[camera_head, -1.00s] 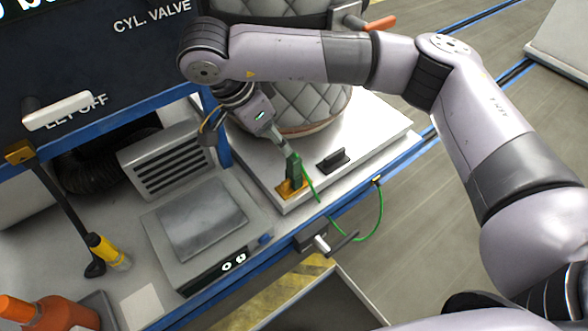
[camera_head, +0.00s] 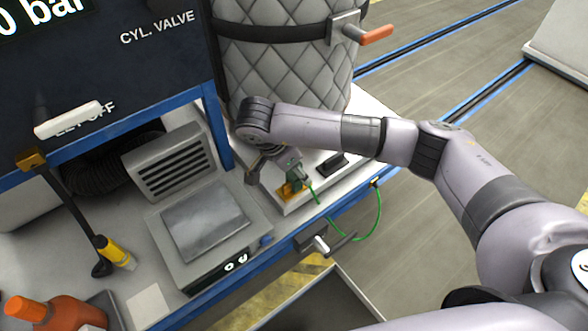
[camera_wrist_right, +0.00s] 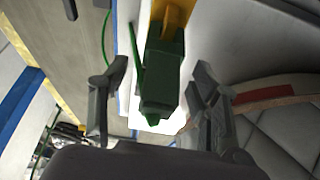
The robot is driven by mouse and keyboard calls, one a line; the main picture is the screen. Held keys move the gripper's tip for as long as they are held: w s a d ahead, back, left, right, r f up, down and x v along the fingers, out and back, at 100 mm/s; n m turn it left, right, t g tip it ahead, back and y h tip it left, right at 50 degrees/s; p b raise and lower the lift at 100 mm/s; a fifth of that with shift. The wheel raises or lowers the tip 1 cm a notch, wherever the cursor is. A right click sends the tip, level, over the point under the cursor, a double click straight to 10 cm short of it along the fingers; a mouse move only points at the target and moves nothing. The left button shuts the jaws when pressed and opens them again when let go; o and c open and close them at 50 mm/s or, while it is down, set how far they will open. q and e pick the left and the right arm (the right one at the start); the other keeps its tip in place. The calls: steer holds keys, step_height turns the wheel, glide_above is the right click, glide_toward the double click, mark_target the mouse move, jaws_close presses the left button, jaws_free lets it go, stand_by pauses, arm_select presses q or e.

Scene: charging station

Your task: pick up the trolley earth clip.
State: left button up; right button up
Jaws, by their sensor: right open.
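The green earth clip (camera_head: 297,173) sits on a brass-yellow block (camera_head: 291,190) at the front corner of the white platform, with a green cable (camera_head: 379,212) looping from it. My right gripper (camera_head: 272,165) is low beside the clip, partly hidden by its own wrist. In the right wrist view the clip (camera_wrist_right: 164,72) stands between the two spread fingers of my right gripper (camera_wrist_right: 160,80). Gaps show on both sides, so the fingers are open around it and not closed on it. My left gripper is not in view.
A quilted grey cylinder (camera_head: 285,60) stands behind on the white platform. A dark handle block (camera_head: 332,164) is right of the clip. A scale (camera_head: 205,222) and a slatted box (camera_head: 175,160) lie left. A blue frame post (camera_head: 218,130) is close to my wrist.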

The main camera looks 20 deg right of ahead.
steer(key=shift+x, duration=1.4)
steer(key=shift+c, duration=0.4)
steer(key=shift+r, duration=0.1)
steer(key=c, duration=1.2)
